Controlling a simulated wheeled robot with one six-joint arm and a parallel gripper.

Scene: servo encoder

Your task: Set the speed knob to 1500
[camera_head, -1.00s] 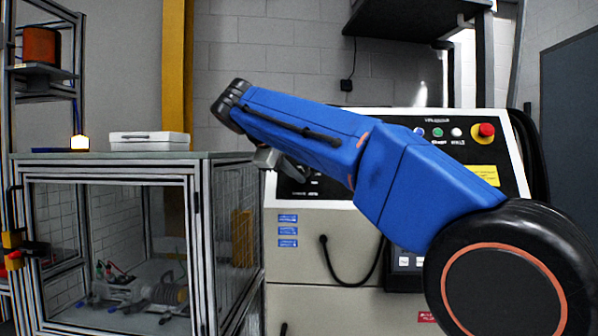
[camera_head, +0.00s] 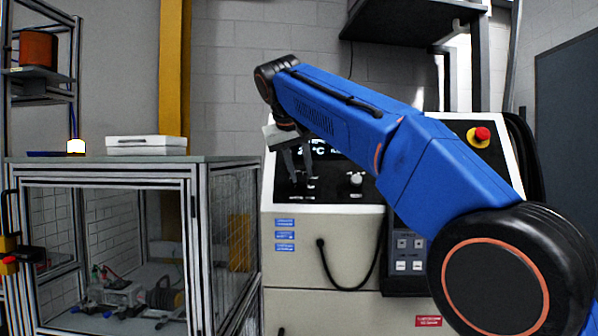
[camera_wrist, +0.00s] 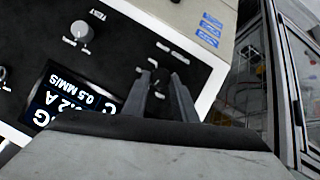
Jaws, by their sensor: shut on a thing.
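The control panel (camera_head: 335,190) is the black sloping face of a beige machine. My gripper (camera_head: 299,178) reaches down to its left part in the head view, with its fingertips at the panel. In the wrist view my gripper (camera_wrist: 158,82) has its two fingers a small gap apart, around a small control that is mostly hidden. I take it to be the speed knob, but no speed label or 1500 mark can be read. A grey knob (camera_wrist: 82,31) marked TEST stands clear of the fingers; it also shows right of them in the head view (camera_head: 356,180).
A lit display (camera_wrist: 75,98) on the panel shows 0.5 MM/S. A red stop button (camera_head: 481,135) is at the upper right. A glass-walled bench (camera_head: 110,166) with a white case (camera_head: 146,141) on top stands left of the machine. A black cable (camera_head: 322,262) hangs in front.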

